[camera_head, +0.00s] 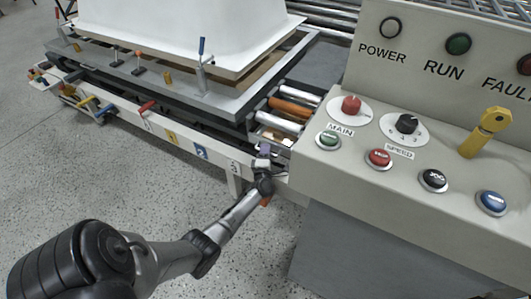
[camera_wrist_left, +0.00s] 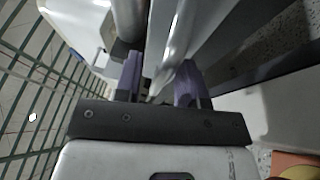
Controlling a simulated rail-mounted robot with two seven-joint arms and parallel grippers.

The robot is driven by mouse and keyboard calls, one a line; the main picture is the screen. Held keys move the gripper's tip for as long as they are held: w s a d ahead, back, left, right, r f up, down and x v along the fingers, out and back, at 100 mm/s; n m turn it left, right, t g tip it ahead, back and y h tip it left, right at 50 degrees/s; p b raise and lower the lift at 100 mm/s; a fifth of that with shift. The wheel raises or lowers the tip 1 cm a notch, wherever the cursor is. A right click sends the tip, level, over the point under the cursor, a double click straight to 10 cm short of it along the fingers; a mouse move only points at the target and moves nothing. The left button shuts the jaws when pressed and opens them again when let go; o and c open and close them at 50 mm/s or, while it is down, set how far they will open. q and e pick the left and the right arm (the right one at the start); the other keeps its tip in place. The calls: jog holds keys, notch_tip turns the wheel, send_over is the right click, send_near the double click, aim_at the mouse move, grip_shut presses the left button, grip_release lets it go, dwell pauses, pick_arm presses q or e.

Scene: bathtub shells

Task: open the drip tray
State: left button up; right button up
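My left gripper (camera_head: 264,152) reaches in to the end of the conveyor frame, just left of the control console. In the left wrist view its two purple fingers (camera_wrist_left: 159,80) stand apart. A shiny metal bar or edge shows between and beyond them; I cannot tell whether they touch it. The drip tray cannot be picked out for certain; the area under the rollers is dark and partly hidden by my gripper. My right gripper is not in view.
The control console (camera_head: 420,205) with buttons and knobs stands close on the right. Metal and orange rollers (camera_head: 292,106) lie beyond my gripper. A white tub shell (camera_head: 195,30) rests on a grey carriage (camera_head: 150,82). The speckled floor (camera_head: 120,190) in front is clear.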

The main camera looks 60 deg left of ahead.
pick_arm(q)
grip_shut()
dwell(0.5)
